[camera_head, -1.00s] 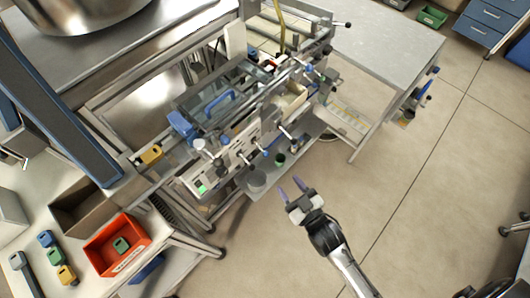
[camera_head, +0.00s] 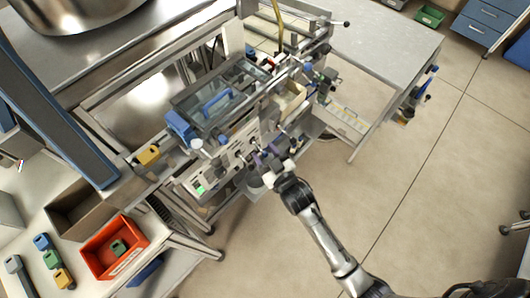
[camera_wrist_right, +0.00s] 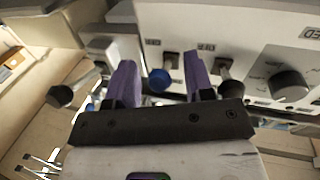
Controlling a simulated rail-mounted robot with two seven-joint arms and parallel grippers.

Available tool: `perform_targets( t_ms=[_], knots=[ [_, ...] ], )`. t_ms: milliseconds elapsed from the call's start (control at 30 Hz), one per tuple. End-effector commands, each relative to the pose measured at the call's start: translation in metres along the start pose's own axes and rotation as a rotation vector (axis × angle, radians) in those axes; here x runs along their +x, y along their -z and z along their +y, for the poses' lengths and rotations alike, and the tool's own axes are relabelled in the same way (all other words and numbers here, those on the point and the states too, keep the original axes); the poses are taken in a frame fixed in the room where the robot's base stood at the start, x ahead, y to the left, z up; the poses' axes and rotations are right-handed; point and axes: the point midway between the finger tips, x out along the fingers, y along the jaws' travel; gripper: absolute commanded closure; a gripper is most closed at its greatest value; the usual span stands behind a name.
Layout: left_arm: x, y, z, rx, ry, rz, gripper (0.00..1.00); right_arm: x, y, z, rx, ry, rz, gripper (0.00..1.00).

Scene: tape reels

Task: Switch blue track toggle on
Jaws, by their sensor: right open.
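The blue track toggle (camera_wrist_right: 159,79) is a lever with a round blue tip on the pale front panel (camera_wrist_right: 222,22) of the machine in the right wrist view. My right gripper (camera_head: 268,158) is at the machine's front in the head view. In the wrist view its two purple fingers (camera_wrist_right: 160,68) are open, one on each side of the blue tip, with gaps visible and nothing held. The head view hides this toggle behind the gripper. My left gripper is not in view.
Dark-tipped levers stand left (camera_wrist_right: 60,96) and right (camera_wrist_right: 231,89) of the fingers, close by. A large dark knob (camera_wrist_right: 288,87) is farther right. A blue handle (camera_head: 217,103) is on the machine's clear cover. Open floor (camera_head: 400,205) lies to the right.

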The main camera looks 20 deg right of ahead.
Motion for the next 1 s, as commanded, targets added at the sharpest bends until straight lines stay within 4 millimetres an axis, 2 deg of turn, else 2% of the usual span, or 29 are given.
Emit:
perform_targets(
  t_ms=[267,733,1000],
  knots=[
    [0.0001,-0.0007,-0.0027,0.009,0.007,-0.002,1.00,0.0004,0.0002,0.0000,0.000,0.000,0.000,0.54],
    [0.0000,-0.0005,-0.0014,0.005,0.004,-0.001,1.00,0.0002,0.0001,0.0001,0.000,0.000,0.000,0.99],
    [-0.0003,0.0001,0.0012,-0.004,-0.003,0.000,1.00,0.0002,0.0003,0.0001,0.000,0.000,0.000,1.00]
  ],
)
